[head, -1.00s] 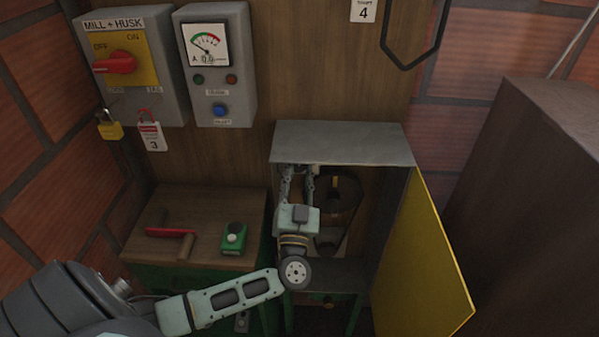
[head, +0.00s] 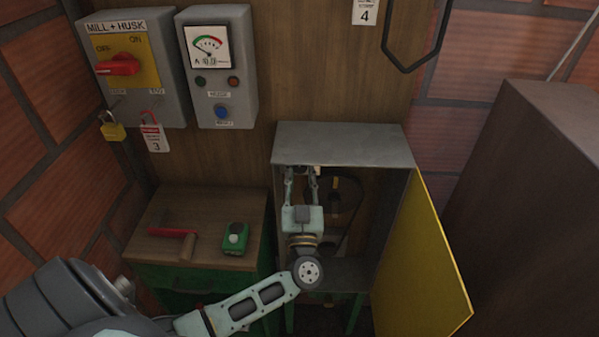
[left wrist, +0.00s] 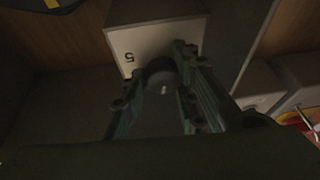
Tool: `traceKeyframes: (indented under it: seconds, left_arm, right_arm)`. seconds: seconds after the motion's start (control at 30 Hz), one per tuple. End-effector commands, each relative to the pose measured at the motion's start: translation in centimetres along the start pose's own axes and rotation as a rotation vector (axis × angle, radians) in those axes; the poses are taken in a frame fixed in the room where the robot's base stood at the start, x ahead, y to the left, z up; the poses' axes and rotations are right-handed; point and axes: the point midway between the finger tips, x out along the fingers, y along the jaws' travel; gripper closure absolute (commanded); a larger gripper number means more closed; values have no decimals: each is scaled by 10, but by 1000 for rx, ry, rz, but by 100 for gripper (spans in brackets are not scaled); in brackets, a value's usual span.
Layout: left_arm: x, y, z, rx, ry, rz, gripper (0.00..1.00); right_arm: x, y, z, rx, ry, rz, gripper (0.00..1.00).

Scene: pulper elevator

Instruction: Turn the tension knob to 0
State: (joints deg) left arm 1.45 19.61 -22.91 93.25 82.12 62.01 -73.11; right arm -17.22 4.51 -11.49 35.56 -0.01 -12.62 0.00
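My left gripper (head: 301,172) reaches into the open grey cabinet (head: 340,143), under its top. In the left wrist view, its two fingers (left wrist: 160,78) stand apart on either side of a dark round knob (left wrist: 161,73). The knob is on a pale box face (left wrist: 155,41) marked with a 5, which appears turned over. The gripper looks open around the knob; I cannot tell whether the fingers touch it. No 0 mark or pointer is readable. In the head view the fingers and cabinet top hide the knob. My right gripper is not in view.
The yellow cabinet door (head: 425,265) stands open at the right. Dark round parts (head: 338,200) sit inside, right of my gripper. A wooden-topped table (head: 175,213) at the left holds a red-and-wood tool (head: 187,240) and a green device (head: 235,238). A dark block (head: 540,190) fills the right side.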

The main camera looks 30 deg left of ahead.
Motion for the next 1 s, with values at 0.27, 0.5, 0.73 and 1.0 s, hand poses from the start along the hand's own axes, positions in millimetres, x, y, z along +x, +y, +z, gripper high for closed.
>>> traceKeyframes:
  seconds: [0.27, 0.5, 0.73, 1.0]
  left_arm:
    - [-2, 3, 2, 0, -6, 9, 60]
    - [-2, 2, 2, 1, -4, 6, 60]
    - [-6, 1, 2, 1, -4, 4, 60]
    - [-53, 1, 3, 1, -9, 5, 60]
  right_arm:
    - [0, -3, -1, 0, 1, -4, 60]
    - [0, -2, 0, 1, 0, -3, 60]
    - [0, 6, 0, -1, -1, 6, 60]
    - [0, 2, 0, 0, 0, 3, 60]
